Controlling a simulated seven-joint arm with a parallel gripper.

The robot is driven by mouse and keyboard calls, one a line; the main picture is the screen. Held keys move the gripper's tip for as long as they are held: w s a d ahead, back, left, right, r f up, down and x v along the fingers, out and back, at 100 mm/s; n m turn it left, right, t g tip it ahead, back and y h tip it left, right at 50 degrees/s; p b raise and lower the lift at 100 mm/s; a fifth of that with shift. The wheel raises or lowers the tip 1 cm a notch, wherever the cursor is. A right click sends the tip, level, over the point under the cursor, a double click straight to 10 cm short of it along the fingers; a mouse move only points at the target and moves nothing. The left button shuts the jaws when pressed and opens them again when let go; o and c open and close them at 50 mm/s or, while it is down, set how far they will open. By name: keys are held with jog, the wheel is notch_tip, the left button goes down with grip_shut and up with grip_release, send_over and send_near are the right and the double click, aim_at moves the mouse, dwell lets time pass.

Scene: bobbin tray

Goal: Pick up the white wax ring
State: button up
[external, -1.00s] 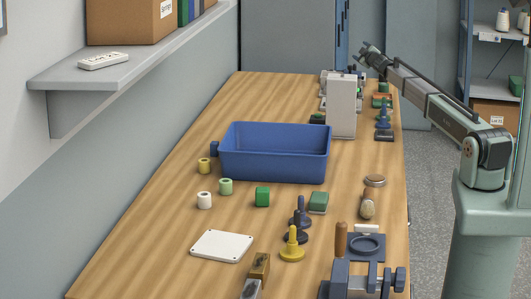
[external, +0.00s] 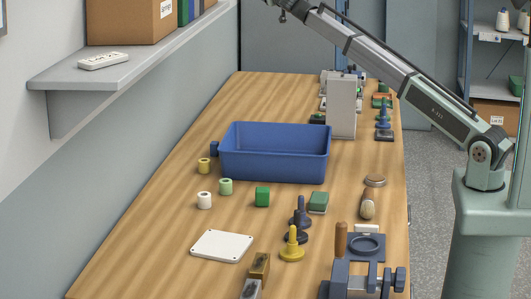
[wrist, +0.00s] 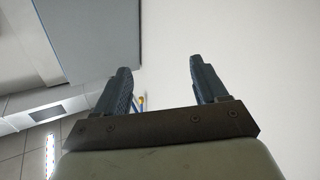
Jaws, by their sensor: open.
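The white wax ring (external: 204,200), a short white cylinder with a dark hole in its top, stands upright on the wooden table in front of the blue tray (external: 275,170), towards its left. My gripper (wrist: 160,65) is open and empty in the wrist view, its two dark fingers well apart. In the external view the end of my arm is high above the table's far part, at the top edge of the picture and partly cut off, far from the ring. The wrist view shows no ring.
A white plate (external: 222,246) lies in front. The table's left side is mostly clear.

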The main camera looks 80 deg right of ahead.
jog(key=w+a+f+n+y, duration=0.1)
jog(key=w+a+f+y, duration=0.2)
jog(key=a, duration=0.4)
jog(key=w+a+f+n, duration=0.1)
jog(key=w+a+f, duration=0.1)
jog(key=w+a, duration=0.35)
jog(key=w+a+f+n+y, duration=0.1)
jog(key=w+a+f+y, duration=0.15)
jog(key=a, duration=0.55)
jog(key=n+g+y, duration=0.8)
jog(key=n+y, duration=0.5)
jog(key=n, duration=0.4)
send_over(202, 207)
jog(key=s+d, duration=0.3)
jog(key=d, duration=0.2)
jog(key=s+d+f+x, duration=0.1)
jog(key=d+x, duration=0.2)
jog(key=x, duration=0.9)
jog(key=s+d+x, duration=0.1)
jog(key=d+x, duration=0.1)
jog(key=x, duration=1.9)
jog(key=w+x, duration=0.1)
jog(key=x, duration=0.3)
jog(key=shift+f, duration=0.2)
jog(key=c, duration=1.1)
